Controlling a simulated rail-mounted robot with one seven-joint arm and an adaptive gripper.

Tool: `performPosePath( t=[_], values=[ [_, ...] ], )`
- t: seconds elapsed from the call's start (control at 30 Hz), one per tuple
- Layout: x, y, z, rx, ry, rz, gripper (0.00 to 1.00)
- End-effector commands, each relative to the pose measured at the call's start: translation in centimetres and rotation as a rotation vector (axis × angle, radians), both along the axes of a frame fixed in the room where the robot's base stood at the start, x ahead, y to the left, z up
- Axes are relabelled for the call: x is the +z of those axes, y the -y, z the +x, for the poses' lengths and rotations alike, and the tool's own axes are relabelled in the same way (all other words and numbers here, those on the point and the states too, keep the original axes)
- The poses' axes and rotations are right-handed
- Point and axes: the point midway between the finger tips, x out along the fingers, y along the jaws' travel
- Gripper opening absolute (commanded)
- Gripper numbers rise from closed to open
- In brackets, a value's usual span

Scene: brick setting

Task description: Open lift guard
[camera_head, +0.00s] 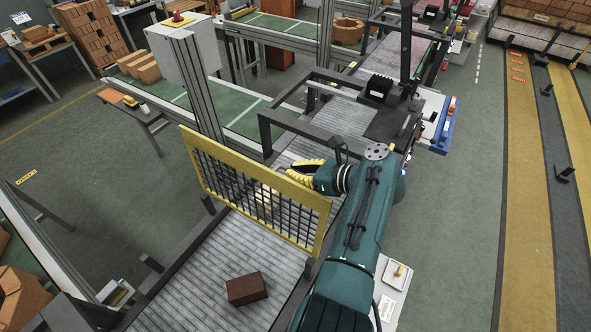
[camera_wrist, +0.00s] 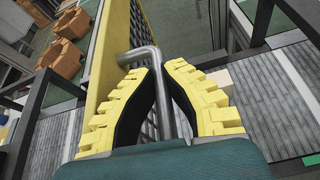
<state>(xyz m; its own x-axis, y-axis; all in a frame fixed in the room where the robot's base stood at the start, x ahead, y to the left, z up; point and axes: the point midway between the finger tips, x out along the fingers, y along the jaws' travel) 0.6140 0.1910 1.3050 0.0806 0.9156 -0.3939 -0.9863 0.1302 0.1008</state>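The lift guard (camera_head: 235,165) is a yellow frame with dark mesh, standing upright across the grey slatted conveyor. Its lower edge is close to the conveyor surface. Its yellow face (camera_wrist: 108,60) also shows at the left of my fingers in the wrist view. A bent grey bar handle (camera_wrist: 150,55) comes off the guard and runs down between my fingers. My gripper (camera_head: 303,172), with ribbed yellow fingers, is at the right part of the guard's upper side. In the wrist view my gripper (camera_wrist: 161,68) has its fingertips closed in on both sides of the handle.
A dark red brick (camera_head: 247,288) lies on the conveyor (camera_head: 190,290) on the near side of the guard. A dark frame (camera_head: 335,85) stands over the conveyor behind the guard. A grey post with a white box (camera_head: 185,50) stands at the left. The floor (camera_head: 455,230) at the right is clear.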

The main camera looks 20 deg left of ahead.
Motion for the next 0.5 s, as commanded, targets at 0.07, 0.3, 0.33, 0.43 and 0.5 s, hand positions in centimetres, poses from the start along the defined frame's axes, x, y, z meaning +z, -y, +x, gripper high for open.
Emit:
performPosePath(
  t=[0.07, 0.3, 0.33, 0.43, 0.5],
  values=[
    [-0.62, -0.09, -0.27, 0.003, -0.012, -0.003, 0.0],
    [-0.55, -0.08, -0.25, 0.003, -0.01, -0.002, 0.36],
    [-0.51, -0.08, -0.23, 0.003, -0.01, -0.001, 0.41],
    [-0.39, -0.06, -0.17, 0.003, -0.008, -0.002, 0.41],
    [-0.33, -0.05, -0.15, 0.002, -0.006, -0.001, 0.41]
  ],
)
